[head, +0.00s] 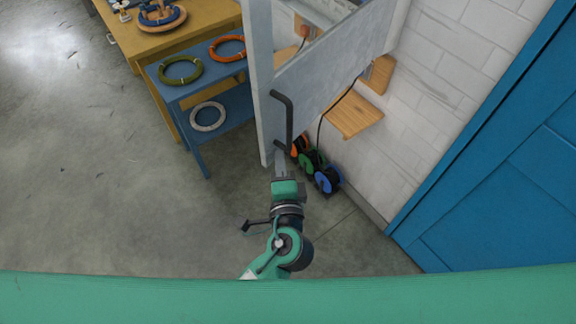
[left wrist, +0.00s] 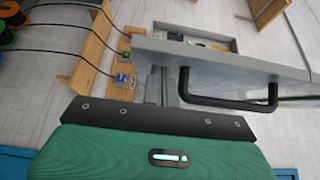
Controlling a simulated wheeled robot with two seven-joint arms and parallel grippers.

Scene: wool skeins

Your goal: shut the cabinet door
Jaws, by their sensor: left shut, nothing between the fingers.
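The grey cabinet door (head: 330,65) stands open in the head view, with part of the cabinet's inside (head: 312,14) showing behind it. The door also shows in the left wrist view (left wrist: 215,62), its black bar handle (left wrist: 230,101) on the face towards the camera. In the head view the handle (head: 289,115) rises just beyond my left gripper (head: 281,165). My left gripper is shut and empty, its fingertips close to the handle's lower end. In the left wrist view the fingers (left wrist: 160,85) are beside the door; I cannot tell whether they touch it. My right gripper is not in view.
A blue bench (head: 160,72) with ring-shaped skeins stands left of the cabinet, against a yellow table (head: 125,35). Cable reels (head: 327,180) stand on the floor under a wooden wall shelf (head: 355,115). A blue door (head: 500,160) is at right. Floor at left is clear.

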